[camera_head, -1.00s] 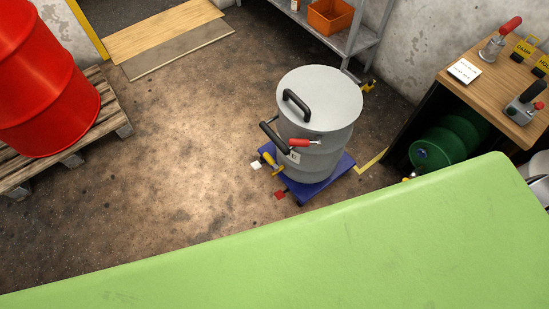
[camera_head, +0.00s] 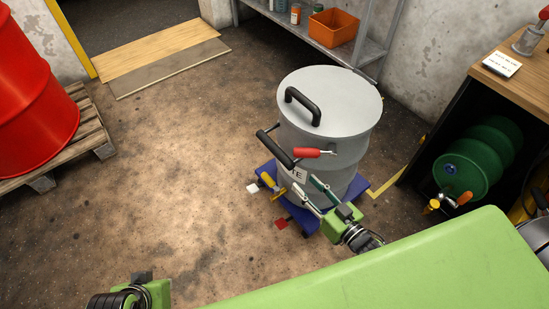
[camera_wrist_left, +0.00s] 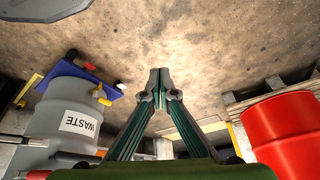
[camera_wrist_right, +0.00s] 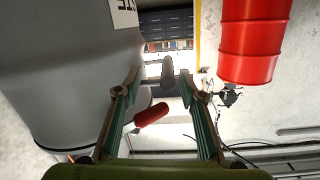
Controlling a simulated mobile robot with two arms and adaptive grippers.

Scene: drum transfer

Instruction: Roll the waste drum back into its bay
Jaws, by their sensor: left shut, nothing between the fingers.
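The grey waste drum (camera_head: 330,125) stands upright on a blue dolly (camera_head: 353,203). It has a black lid handle (camera_head: 303,103), a black push bar (camera_head: 274,148) and a red-gripped lever (camera_head: 314,153) on its side. My right gripper (camera_head: 310,190) is open close to the drum's near side, below the lever; in the right wrist view, a dark bar end (camera_wrist_right: 167,72) shows between its spread fingertips, with no clear contact. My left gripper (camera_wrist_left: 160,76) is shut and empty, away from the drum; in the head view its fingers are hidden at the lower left.
Yellow floor marking (camera_head: 400,175) runs right of the dolly. A shelf with an orange bin (camera_head: 333,28) stands behind; a workbench (camera_head: 508,78) with a green drum (camera_head: 470,165) stands right. A red drum (camera_head: 30,100) sits on a pallet at left. The middle floor is clear.

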